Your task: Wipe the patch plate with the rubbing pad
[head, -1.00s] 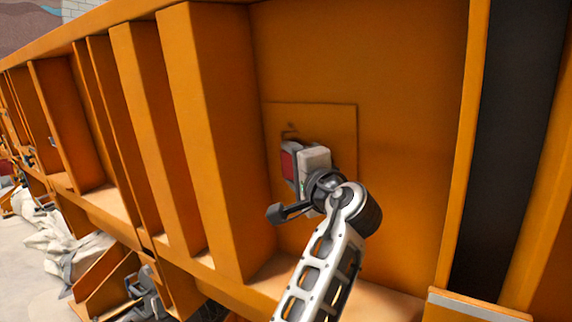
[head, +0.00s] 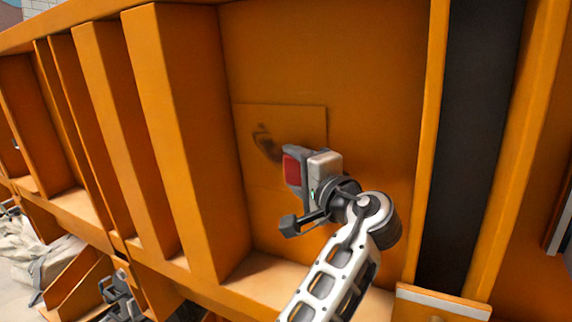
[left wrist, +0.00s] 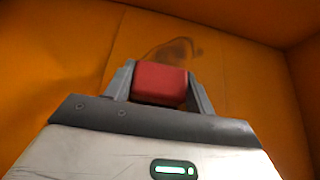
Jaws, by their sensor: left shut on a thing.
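The patch plate (head: 285,117) is a square orange plate on the orange back wall of a bay, with a dark smudge (head: 266,143) on it. The smudge also shows in the left wrist view (left wrist: 176,50), partly hidden behind the pad. My left gripper (head: 292,168) is shut on the red rubbing pad (head: 291,170), in front of the plate's lower right part. The pad also shows between the fingers in the left wrist view (left wrist: 160,83). I cannot tell whether the pad touches the plate. My right gripper is not in view.
Thick orange upright ribs (head: 175,140) stand left of the bay, and an orange ledge (head: 270,280) runs below it. A dark vertical strip (head: 482,140) lies to the right. Pale crumpled material (head: 35,255) lies on the floor at the lower left.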

